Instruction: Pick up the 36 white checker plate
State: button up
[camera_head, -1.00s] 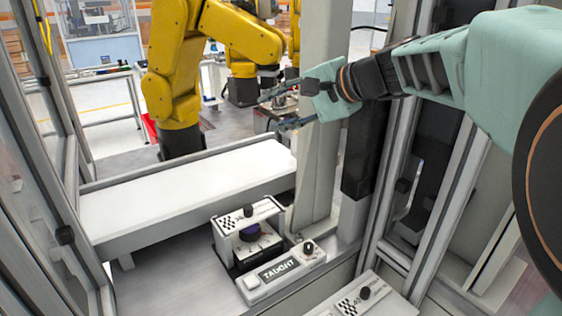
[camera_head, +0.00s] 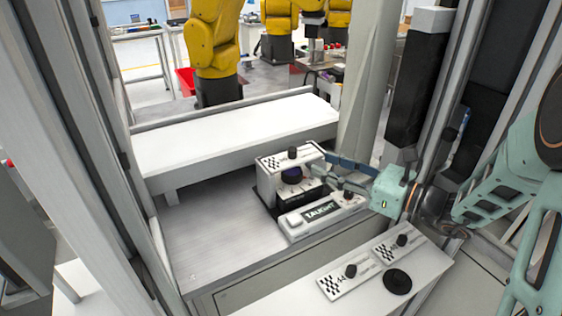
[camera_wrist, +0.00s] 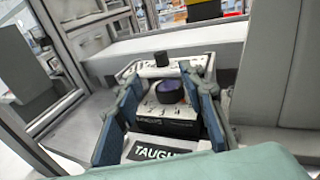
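A white plate with a checker pattern and black knob (camera_head: 277,161) sits on top of a dark device with a purple-black dial. The same plate shows between and beyond my fingers in the wrist view (camera_wrist: 148,67). Two similar white checker plates lie on the front ledge, a left one (camera_head: 338,282) and a right one (camera_head: 393,249). I cannot read a number on any of them. My gripper (camera_head: 325,170) is open and empty, just right of the device. In the wrist view its blue fingers (camera_wrist: 160,82) are spread either side of the dial.
A white box labelled TAUGHT (camera_head: 318,216) stands in front of the device. A black disc (camera_head: 397,281) lies on the front ledge. A long white conveyor (camera_head: 235,140) runs behind, with yellow arms beyond. Grey posts flank the cell. The metal deck (camera_head: 215,225) at left is clear.

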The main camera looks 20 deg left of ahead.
aim_at(293, 149)
jog(key=x, duration=0.5)
jog(key=shift+a, duration=0.1)
jog(key=shift+x, duration=2.75)
jog(key=shift+w+r, duration=0.15)
jog(key=shift+r, duration=0.05)
grip_shut()
